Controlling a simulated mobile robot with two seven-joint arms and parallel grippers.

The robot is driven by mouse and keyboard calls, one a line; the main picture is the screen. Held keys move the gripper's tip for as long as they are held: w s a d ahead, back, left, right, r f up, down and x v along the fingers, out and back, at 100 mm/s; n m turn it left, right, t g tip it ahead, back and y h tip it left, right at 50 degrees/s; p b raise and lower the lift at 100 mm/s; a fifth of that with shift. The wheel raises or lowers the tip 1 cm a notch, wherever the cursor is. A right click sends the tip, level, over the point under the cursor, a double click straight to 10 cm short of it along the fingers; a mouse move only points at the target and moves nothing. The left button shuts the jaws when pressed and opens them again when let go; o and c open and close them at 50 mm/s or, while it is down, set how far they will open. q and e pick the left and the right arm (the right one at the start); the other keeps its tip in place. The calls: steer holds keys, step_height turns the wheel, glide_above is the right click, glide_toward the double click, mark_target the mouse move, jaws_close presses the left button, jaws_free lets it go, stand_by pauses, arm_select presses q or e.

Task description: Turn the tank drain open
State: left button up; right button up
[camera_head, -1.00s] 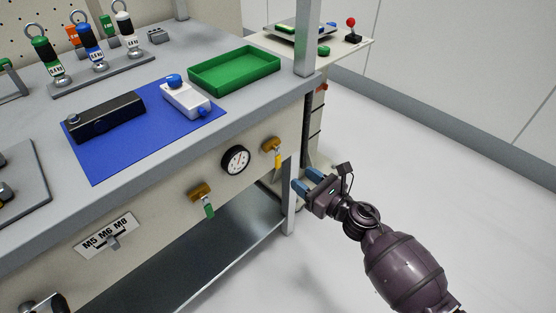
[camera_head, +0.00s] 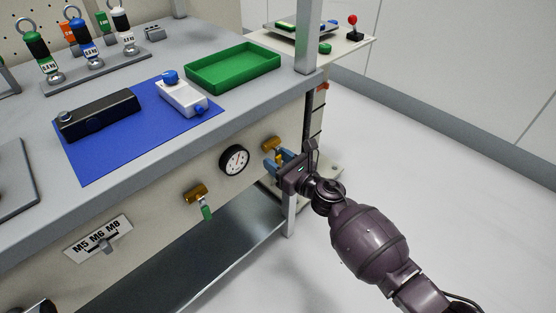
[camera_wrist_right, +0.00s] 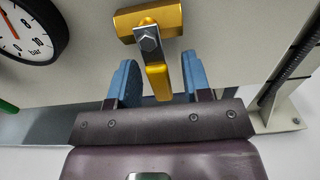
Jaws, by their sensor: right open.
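Two brass valves sit on the bench's front panel. The right valve (camera_head: 271,143) has a yellow lever (camera_wrist_right: 157,82) that hangs down; the left valve (camera_head: 195,193) has a green lever (camera_head: 207,212), also hanging. The frames do not tell which one is the tank drain. My right gripper (camera_head: 276,160) is open at the yellow lever. In the right wrist view its blue fingers stand on either side of the lever, with a visible gap to each. In the head view the fingers partly hide the lever. My left gripper is not clearly in view.
A pressure gauge (camera_head: 234,160) sits between the valves. A grey table leg (camera_head: 291,213) stands close by the right gripper. A label plate (camera_head: 98,240) is at lower left. A green tray (camera_head: 233,68) is on top. The floor at right is clear.

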steer(key=shift+c, duration=0.2)
jaws_close()
steer(key=shift+w+d+f+n+b, duration=0.2)
steer(key=shift+f+n+b, duration=0.1)
steer(key=shift+n+b, duration=0.4)
steer(key=shift+d+n, duration=0.1)
steer(key=shift+n, duration=0.3)
steer(key=shift+w+d+r+n, duration=0.1)
steer(key=shift+w+r+n, duration=0.05)
steer(key=shift+r+n, duration=0.2)
steer(key=shift+o, duration=0.2)
jaws_free()
